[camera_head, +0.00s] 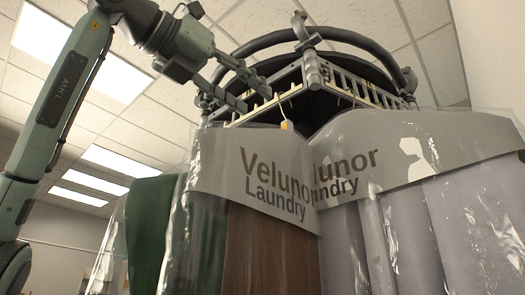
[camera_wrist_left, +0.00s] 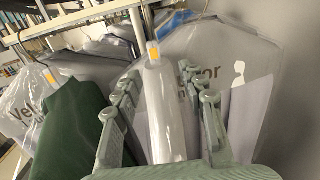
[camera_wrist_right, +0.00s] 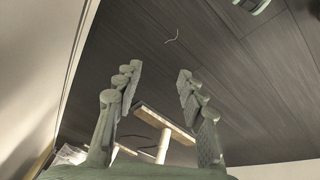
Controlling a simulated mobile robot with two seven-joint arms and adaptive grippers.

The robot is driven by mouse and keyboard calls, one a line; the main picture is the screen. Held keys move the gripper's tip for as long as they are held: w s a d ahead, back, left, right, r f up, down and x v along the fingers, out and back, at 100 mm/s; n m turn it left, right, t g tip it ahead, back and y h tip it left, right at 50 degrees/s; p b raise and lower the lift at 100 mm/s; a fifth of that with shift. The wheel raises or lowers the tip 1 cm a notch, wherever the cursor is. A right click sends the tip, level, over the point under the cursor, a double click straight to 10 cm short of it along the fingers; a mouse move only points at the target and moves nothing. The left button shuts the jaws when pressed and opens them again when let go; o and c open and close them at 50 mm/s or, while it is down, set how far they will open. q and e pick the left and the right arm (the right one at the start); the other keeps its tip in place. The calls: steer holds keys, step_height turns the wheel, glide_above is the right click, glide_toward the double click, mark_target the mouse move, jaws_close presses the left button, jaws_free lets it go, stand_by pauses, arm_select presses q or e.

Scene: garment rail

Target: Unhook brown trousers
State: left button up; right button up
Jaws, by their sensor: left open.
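The brown trousers (camera_head: 265,255) hang under a clear plastic cover with a grey "Velunor Laundry" band (camera_head: 250,165) in the head view. The band and cover hide their top. A hanger hook with a yellow tag (camera_head: 286,125) shows above the covers. My left gripper (camera_head: 257,98) is open at the rail, up and left of this tag. In the left wrist view its fingers (camera_wrist_left: 158,75) stand on either side of a pale covered garment (camera_wrist_left: 162,110) with a yellow tag on top; I see no brown there. My right gripper (camera_wrist_right: 158,72) is open and empty.
A green garment (camera_head: 150,225) hangs left of the trousers, and pale covered garments (camera_head: 410,240) hang to the right. The metal rail (camera_head: 350,85) and a dark curved tube (camera_head: 330,35) run above. The right wrist view shows a dark planked surface (camera_wrist_right: 235,75).

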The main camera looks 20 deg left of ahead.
mark_target(284, 127)
arm_select(q)
steer(key=shift+w+a+y, duration=0.15)
steer(key=shift+a+y, duration=0.05)
steer(key=shift+y, duration=0.1)
steer(key=shift+w, duration=0.2)
steer(key=shift+w+d, duration=0.1)
steer(key=shift+w, duration=0.55)
steer(key=p+x, duration=0.1)
steer(key=x, duration=0.5)
steer(key=p+x, duration=0.1)
steer(key=x, duration=0.2)
steer(key=shift+w+d+r, duration=0.1)
steer(key=shift+w+r, duration=0.05)
steer(key=shift+p+x, duration=0.4)
steer(key=shift+x, duration=0.7)
arm_select(e)
step_height(284, 127, down, 6)
steer(key=s, duration=0.1)
steer(key=shift+f+g, duration=0.15)
steer(key=shift+g, duration=0.15)
